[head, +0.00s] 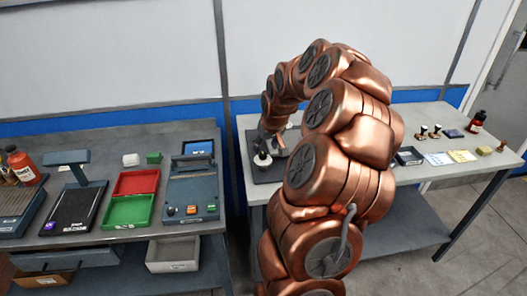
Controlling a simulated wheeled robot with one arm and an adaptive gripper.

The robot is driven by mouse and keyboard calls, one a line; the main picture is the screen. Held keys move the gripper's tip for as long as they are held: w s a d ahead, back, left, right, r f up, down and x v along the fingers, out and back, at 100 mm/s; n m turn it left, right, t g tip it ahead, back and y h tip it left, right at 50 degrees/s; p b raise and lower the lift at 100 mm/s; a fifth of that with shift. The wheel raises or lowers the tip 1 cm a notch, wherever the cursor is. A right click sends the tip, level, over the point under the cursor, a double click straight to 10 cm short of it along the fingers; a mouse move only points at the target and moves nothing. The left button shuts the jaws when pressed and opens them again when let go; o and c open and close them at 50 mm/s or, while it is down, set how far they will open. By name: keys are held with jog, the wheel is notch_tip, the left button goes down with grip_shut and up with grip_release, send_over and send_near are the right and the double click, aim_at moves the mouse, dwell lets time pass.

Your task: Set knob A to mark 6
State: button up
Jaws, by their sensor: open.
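My copper-coloured arm rises across the middle of the head view and curls over to the left. Its end points down at the left part of the right-hand bench. My gripper (270,142) is small, dark and partly hidden there, and it is open. Just below it a dark flat base (264,173) lies on the bench, with a small round white-and-black piece (262,159) on it. I cannot tell whether my gripper touches that piece. No lettering, pointer or mark 6 can be read, so I cannot tell which piece is knob A.
The left bench holds a blue-grey device (191,188) with an orange button, red and green trays (133,196), a black scale (73,207) and a red bottle (24,168).

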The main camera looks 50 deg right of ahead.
aim_at(263, 154)
jog(key=shift+p+x, duration=0.75)
jog(key=shift+x, duration=1.75)
grip_shut()
